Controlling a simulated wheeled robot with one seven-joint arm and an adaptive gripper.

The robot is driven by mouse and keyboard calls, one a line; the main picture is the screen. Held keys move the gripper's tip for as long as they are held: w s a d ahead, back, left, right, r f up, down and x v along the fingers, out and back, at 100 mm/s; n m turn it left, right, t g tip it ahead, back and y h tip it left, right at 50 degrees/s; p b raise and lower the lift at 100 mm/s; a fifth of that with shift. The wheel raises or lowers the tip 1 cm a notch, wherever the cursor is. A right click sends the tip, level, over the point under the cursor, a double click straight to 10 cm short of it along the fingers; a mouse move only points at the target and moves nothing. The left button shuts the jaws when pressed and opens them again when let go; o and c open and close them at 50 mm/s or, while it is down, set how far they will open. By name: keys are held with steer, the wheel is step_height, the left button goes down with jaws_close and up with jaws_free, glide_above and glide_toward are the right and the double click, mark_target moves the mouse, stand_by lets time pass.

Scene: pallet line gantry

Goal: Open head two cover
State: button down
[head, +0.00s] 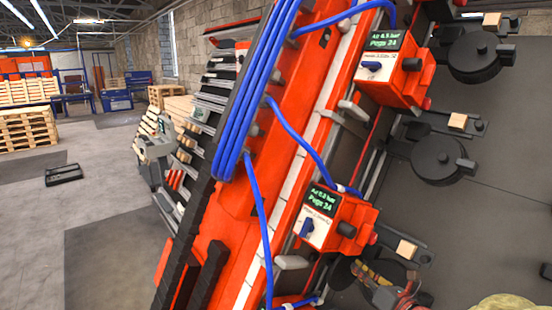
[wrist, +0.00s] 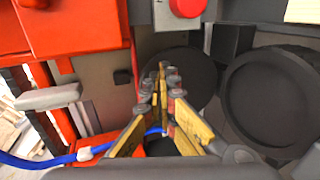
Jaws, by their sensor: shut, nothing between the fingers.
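Dark round head covers show in the head view: one at the upper right (head: 475,57) and one below it (head: 437,157). No label tells me which is head two. My gripper (wrist: 163,70) is shut and empty. In the wrist view its yellow fingertips lie over a dark round disc (wrist: 195,65), and a larger dark round disc (wrist: 272,100) is to the right. I cannot tell whether the tips touch anything. In the head view my gripper shows at the lower right, below the second cover, partly over another dark rounded part.
Red control boxes (head: 410,68) with displays and blue knobs line the tilted red gantry beam, another lower down (head: 350,222). Blue hoses (head: 262,85) run along it. In the wrist view a red button (wrist: 186,6) and a grey lever (wrist: 48,96) are close to the gripper.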

steer(key=p+v, duration=0.2)
steer(key=v, duration=0.5)
stand_by(1.0)
steer(key=shift+d+f, duration=0.1)
steer(key=s+a+f+n+g+y, duration=0.1)
steer(key=s+a+f+n+g, duration=0.2)
steer(key=s+a+n+g, duration=0.45)
steer(key=s+a+f+n+g+y, duration=0.1)
steer(key=s+a+f+n+g, duration=0.25)
steer(key=s+n, duration=0.75)
steer(key=s+d+r+n+g+h, duration=0.25)
steer(key=s+d+n+h, duration=0.45)
steer(key=n, duration=0.7)
steer(key=s+a+r+n+t, duration=0.1)
steer(key=a+r+n+t, duration=0.2)
steer(key=r, duration=0.6)
steer(key=shift+s+a+r+n+t+h, duration=0.3)
steer(key=shift+s+n+t+h, duration=0.15)
steer(key=shift+n, duration=0.4)
